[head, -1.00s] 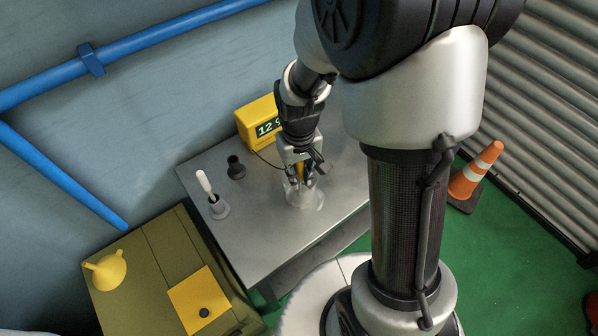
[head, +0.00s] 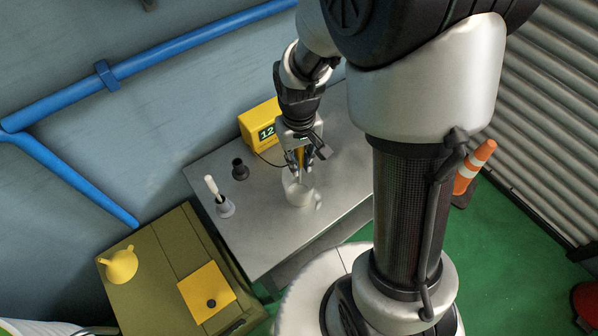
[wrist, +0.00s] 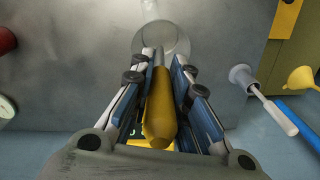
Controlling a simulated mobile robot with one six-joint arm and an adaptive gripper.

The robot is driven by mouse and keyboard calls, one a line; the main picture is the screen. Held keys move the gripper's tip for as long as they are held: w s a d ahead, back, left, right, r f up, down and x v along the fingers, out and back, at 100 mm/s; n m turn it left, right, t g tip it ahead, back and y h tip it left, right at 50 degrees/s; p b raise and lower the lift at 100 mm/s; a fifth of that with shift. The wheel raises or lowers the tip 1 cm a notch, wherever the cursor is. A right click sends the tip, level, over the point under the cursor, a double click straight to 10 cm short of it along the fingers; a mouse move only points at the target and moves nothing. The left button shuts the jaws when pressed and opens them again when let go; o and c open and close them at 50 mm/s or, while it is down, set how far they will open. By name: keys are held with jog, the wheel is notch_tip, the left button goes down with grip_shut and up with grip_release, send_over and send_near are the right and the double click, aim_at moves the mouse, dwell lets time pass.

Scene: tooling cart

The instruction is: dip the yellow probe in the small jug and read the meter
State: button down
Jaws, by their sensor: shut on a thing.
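My gripper (head: 303,158) is shut on the yellow probe (wrist: 160,108), which points away from the wrist between the fingers. The small jug (head: 298,193) is pale and stands on the grey metal cart top, just below the gripper. In the wrist view the probe's grey tip overlaps the round jug mouth (wrist: 168,38); I cannot tell how far inside it is. The yellow meter (head: 259,124) stands at the back of the cart. Its display shows "12", with the rest hidden behind my arm. A thin dark cable shows near the meter.
A white-handled tool in a grey holder (head: 224,207) and a black cup (head: 239,172) stand left of the jug. A yellow funnel (head: 119,265) and a yellow square plate (head: 195,296) lie on the olive cabinet.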

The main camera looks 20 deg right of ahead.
jog(key=shift+r+p, duration=2.1)
jog(key=shift+r, duration=0.75)
jog(key=shift+r, duration=0.1)
notch_tip(320, 180, up, 4)
jog(key=p, duration=0.3)
dwell(0.8)
